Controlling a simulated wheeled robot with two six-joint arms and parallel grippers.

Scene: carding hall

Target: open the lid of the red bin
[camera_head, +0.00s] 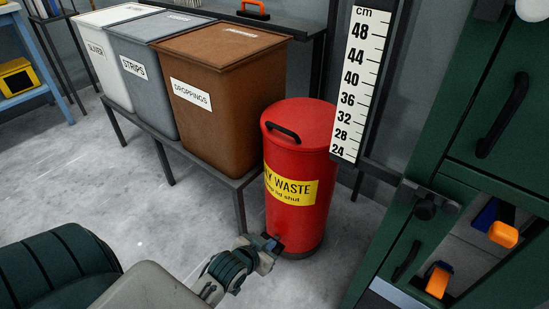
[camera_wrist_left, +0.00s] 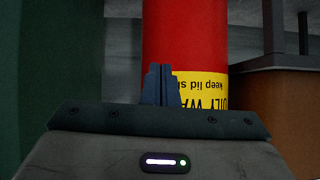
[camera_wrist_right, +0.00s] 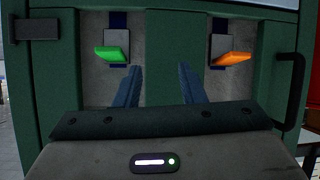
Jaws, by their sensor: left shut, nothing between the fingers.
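The red bin (camera_head: 291,220) stands on the floor with its round red lid (camera_head: 310,122) closed on top. The lid has a black bar handle (camera_head: 282,132). A yellow label runs round the bin's side. My left gripper (camera_head: 271,244) is low at the bin's side, well below the lid. In the left wrist view its fingers (camera_wrist_left: 160,72) are shut and empty in front of the red bin wall (camera_wrist_left: 185,35); I cannot tell whether they touch it. My right gripper (camera_wrist_right: 159,70) is open and empty, facing a green cabinet.
White, grey and brown bins (camera_head: 235,105) stand on a dark frame left of the red bin. The green cabinet (camera_head: 465,130) with orange levers (camera_head: 503,234) fills the right. Open floor lies in front.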

